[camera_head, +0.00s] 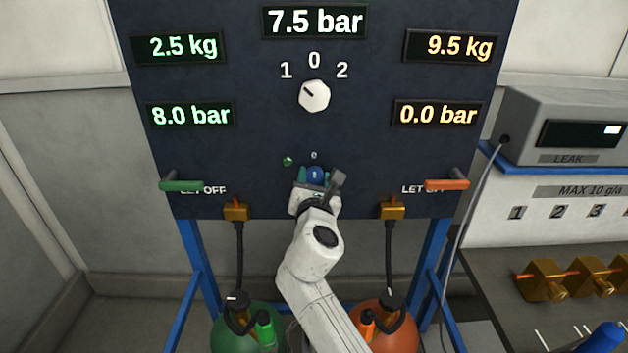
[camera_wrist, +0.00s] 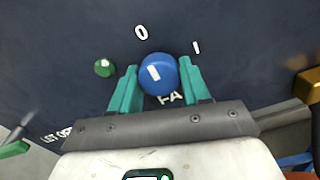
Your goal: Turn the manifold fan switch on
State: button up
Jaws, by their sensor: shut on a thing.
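The fan switch is a round blue knob (camera_wrist: 165,84) with a white mark, low on the dark panel. In the head view the knob (camera_head: 315,173) sits just below a "0" label. In the wrist view "0" is at its upper left and "1" at its upper right; the white mark leans toward the "0". A small green lamp (camera_wrist: 104,67) is left of the knob. My gripper (camera_wrist: 158,68) is shut on the knob, one teal finger on each side. The label below the knob is partly hidden by the knob and fingers.
Higher on the panel are a white selector knob (camera_head: 314,96) and several displays. A green lever (camera_head: 182,185) and an orange lever (camera_head: 446,184) stick out at the panel's sides. Green (camera_head: 240,325) and orange (camera_head: 395,330) cylinders stand below. A bench with brass valves is at right.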

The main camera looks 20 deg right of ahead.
jog(key=shift+f+m, duration=0.15)
jog(key=shift+m, duration=0.15)
jog(key=m+b, duration=0.2)
jog(key=m, duration=0.1)
jog(key=shift+a+f+m, duration=0.1)
jog(key=shift+m, duration=0.2)
jog(key=m+b, duration=0.2)
jog(key=m, duration=0.2)
jog(key=shift+a+m+b, duration=0.1)
jog(key=shift+m+b, duration=0.2)
jog(key=shift+b, duration=0.1)
jog(key=m+b, duration=0.3)
jog(key=m, duration=0.2)
jog(key=shift+r+m+b, duration=0.15)
jog(key=shift+m+b, duration=0.45)
jog(key=shift+m, duration=0.35)
jog(key=shift+r+m+b, duration=0.1)
jog(key=shift+m+b, duration=0.5)
jog(key=shift+m, duration=0.35)
jog(key=shift+c, duration=0.2)
jog(key=shift+r, duration=0.1)
jog(key=shift+a, duration=0.1)
jog(key=o, duration=0.9)
jog(key=shift+a, duration=0.1)
jog(key=shift+o, duration=0.7)
